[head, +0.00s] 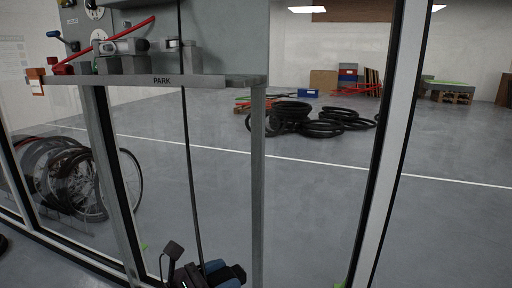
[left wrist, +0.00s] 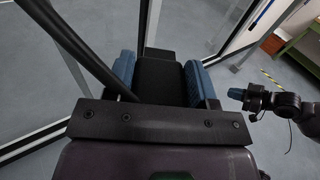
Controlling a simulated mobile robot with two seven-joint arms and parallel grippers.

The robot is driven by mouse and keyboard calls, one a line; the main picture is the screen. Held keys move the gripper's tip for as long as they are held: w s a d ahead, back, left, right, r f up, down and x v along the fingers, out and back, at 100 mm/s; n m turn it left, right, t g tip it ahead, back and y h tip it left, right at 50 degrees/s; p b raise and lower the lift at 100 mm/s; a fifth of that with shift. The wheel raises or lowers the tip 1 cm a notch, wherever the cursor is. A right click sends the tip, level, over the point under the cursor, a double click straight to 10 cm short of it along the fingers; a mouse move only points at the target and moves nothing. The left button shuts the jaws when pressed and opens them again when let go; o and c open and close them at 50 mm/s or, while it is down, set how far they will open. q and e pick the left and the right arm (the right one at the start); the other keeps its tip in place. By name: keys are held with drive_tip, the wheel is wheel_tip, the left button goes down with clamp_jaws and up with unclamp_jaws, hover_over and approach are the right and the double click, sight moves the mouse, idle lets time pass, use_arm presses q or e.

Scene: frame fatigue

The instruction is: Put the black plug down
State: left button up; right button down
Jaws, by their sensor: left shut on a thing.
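My left gripper (head: 222,271) is at the bottom of the head view, below and in front of the PARK shelf. Its blue fingers are shut on the black plug (left wrist: 160,78), a dark block that fills the gap between them in the left wrist view. A black cable (head: 190,150) hangs from the top of the head view down to the gripper. It also crosses the upper left of the left wrist view (left wrist: 75,45). My right gripper (left wrist: 243,95) appears small at the right of the left wrist view; its jaw state is unclear. It is not in the head view.
The grey PARK shelf (head: 210,82) carries grey blocks (head: 120,62) on its left part, with bare room at its right. Glass panels with a metal post (head: 395,150) stand ahead. Behind them are bicycle wheels (head: 75,180), black tyres (head: 320,122) and open floor.

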use_arm(q)
drive_tip(key=shift+s+a+f, duration=0.15)
drive_tip(key=shift+f, duration=0.25)
drive_tip(key=a+n+t+y, duration=0.5)
drive_tip(key=a+y, duration=0.1)
drive_tip(key=a, duration=0.8)
drive_tip(key=shift+d, duration=0.15)
